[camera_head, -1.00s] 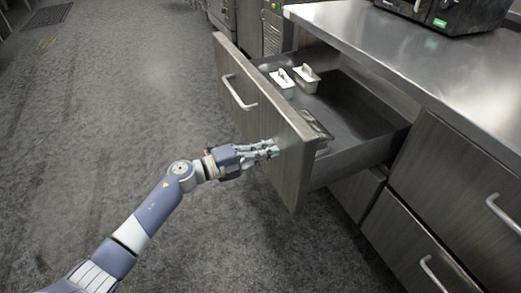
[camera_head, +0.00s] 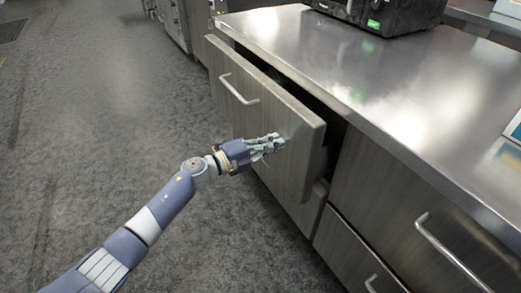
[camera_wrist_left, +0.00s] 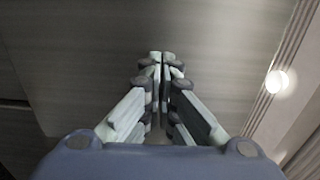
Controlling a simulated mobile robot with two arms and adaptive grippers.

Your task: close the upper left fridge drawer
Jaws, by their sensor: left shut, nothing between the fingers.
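The upper left fridge drawer (camera_head: 290,128) has a grey wood-grain front with a silver bar handle (camera_head: 238,88). In the head view it stands a little way out from the counter, with a narrow dark gap behind its front. Its inside is hidden. My left gripper (camera_head: 277,142) is shut and empty, with its fingertips at the drawer front, right of and below the handle. In the left wrist view the shut fingertips (camera_wrist_left: 161,56) point at the grey panel (camera_wrist_left: 220,50); whether they touch it I cannot tell. My right gripper is not in view.
A steel countertop (camera_head: 400,95) runs above the drawers, with a black appliance (camera_head: 385,14) on it. Another closed drawer with a handle (camera_head: 450,255) is at the right, and lower drawers (camera_head: 350,255) sit below. The floor (camera_head: 110,130) at the left is clear.

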